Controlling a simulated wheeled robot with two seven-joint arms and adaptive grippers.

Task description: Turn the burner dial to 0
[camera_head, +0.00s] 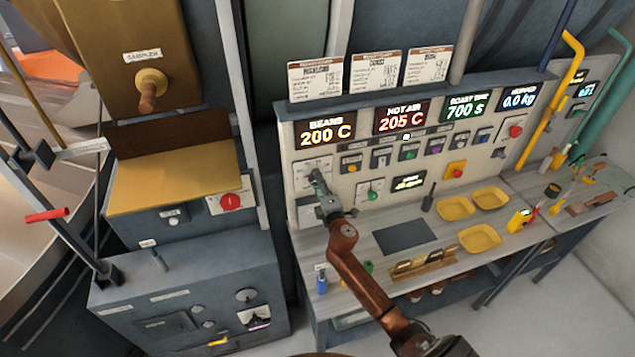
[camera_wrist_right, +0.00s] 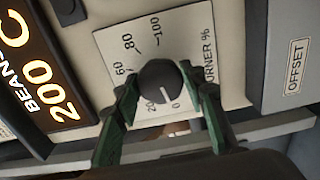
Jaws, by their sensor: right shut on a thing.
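The burner dial (camera_wrist_right: 159,80) is a round dark knob on a white plate (camera_wrist_right: 118,40) with a percent scale marked 0 to 100. A small pale mark on the knob points down the picture, to the low end of the scale between 20 and 0; its exact reading is hard to tell. My right gripper (camera_wrist_right: 161,88) has its green fingers on both sides of the dial, shut on it. In the head view my right gripper (camera_head: 319,184) is at the panel's left end and covers most of the dial. My left gripper is not in view.
The BEANS display (camera_head: 325,134) reads 200 C, just above the gripper. An OFFSET label (camera_wrist_right: 296,66) is beside the dial's plate. Below the panel is a worktop with yellow trays (camera_head: 479,238) and a dark mat (camera_head: 404,237). A sampler unit (camera_head: 135,40) stands at left.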

